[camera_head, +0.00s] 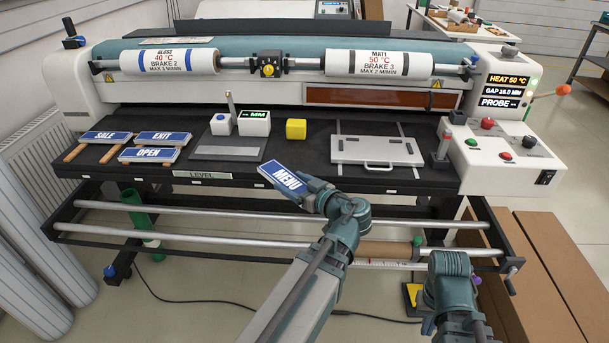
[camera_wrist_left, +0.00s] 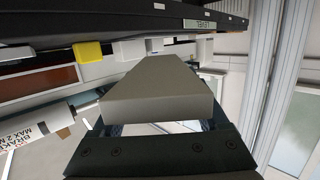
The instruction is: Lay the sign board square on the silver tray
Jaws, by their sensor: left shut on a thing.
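The sign board (camera_head: 283,181) is a blue, white-edged slab reading MENU. My left gripper (camera_head: 318,192) is shut on its right end and holds it tilted in the air, at the table's front edge. In the left wrist view the board shows as a plain grey slab (camera_wrist_left: 155,88) reaching out from my left gripper (camera_wrist_left: 150,122). The silver tray (camera_head: 365,151), a flat panel with a handle at its front, lies on the black table to the right of and behind the board, clear of it. My right arm is at lower right; its fingers cannot be made out.
Signs SALE (camera_head: 106,137), EXIT (camera_head: 162,138) and OPEN (camera_head: 150,154) lie at left on wooden strips. A grey plate (camera_head: 225,172), a white block reading MM (camera_head: 254,122) and a yellow cube (camera_head: 296,129) stand between. A control box (camera_head: 500,150) bounds the right; rollers run behind.

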